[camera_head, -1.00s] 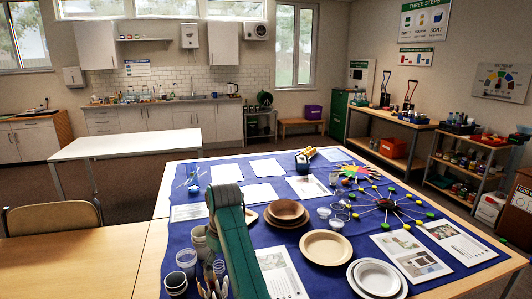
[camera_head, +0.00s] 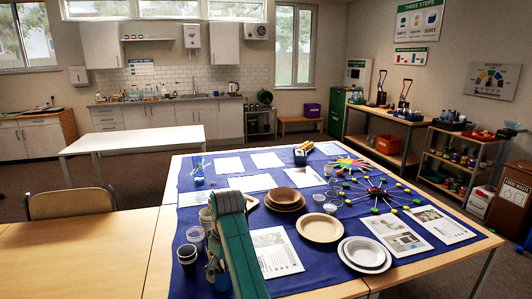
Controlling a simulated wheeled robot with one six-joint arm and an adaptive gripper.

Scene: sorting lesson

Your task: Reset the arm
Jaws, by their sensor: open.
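My gripper does not show in this view. The arm covers part of the cups and other items behind it at the table's near left.
Near the arm are clear cups (camera_head: 195,235), a dark cup (camera_head: 187,256), brown bowls (camera_head: 285,198), a tan plate (camera_head: 320,228), white plates (camera_head: 364,254) and a printed sheet (camera_head: 273,252). A chair (camera_head: 70,203) stands left. Floor beyond the table is open.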

